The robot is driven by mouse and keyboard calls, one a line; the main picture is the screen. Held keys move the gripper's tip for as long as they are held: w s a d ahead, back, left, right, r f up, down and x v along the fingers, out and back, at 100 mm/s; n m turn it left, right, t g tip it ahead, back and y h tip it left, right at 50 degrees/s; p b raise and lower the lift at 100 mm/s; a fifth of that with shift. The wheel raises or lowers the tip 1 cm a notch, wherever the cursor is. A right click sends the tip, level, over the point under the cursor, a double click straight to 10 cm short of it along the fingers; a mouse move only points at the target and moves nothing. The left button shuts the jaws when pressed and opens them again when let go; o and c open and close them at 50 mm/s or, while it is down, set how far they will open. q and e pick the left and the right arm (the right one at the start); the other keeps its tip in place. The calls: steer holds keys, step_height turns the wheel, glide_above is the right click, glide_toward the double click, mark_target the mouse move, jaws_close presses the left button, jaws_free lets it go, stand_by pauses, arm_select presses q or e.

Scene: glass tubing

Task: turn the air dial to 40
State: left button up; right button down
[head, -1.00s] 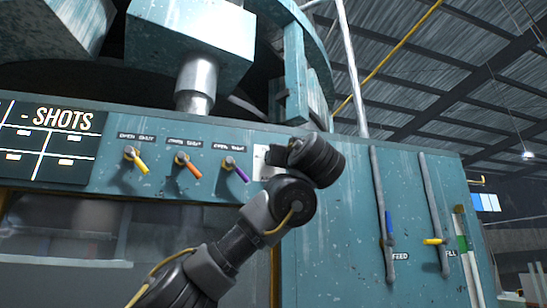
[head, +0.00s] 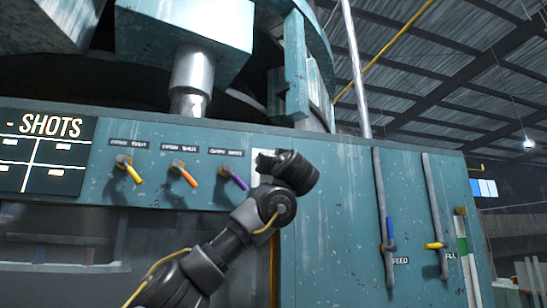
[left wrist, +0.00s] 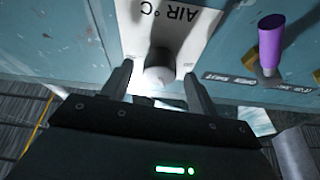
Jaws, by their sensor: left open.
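The air dial is a grey round knob (left wrist: 160,68) on a bright white plate (left wrist: 150,25) marked "AIR °C", which appears upside down in the left wrist view. My left gripper (left wrist: 158,72) is open, with one finger on each side of the knob. I cannot tell whether the fingers touch it. The dial's scale and pointer cannot be read. In the head view only a strip of the white plate (head: 256,165) shows, and my left wrist hides the knob. My right gripper is in neither current view.
Left of the dial, a purple lever (head: 239,181), an orange lever (head: 189,178) and a yellow lever (head: 133,173) stick out of the teal panel. The purple lever (left wrist: 271,42) is close beside the left gripper. Two long handles (head: 388,225) (head: 435,215) stand at the right.

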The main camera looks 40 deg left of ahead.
arm_select(q)
steer(key=shift+w, duration=0.1)
steer(key=c, duration=1)
steer(key=shift+s+a+r+m+t+h+b, duration=0.1)
steer(key=shift+m+t+h+b, duration=0.65)
steer(key=shift+m, duration=1.5)
steer(key=shift+s+m+t+h+b, duration=0.15)
steer(key=shift+m+t+h, duration=0.3)
steer(key=shift+m+h, duration=1.2)
steer(key=shift+s+a+r+m+t+h+b, duration=0.1)
steer(key=shift+m+t+h+b, duration=0.4)
steer(key=shift+m, duration=2.3)
steer(key=o, duration=1)
steer(key=shift+f, duration=0.1)
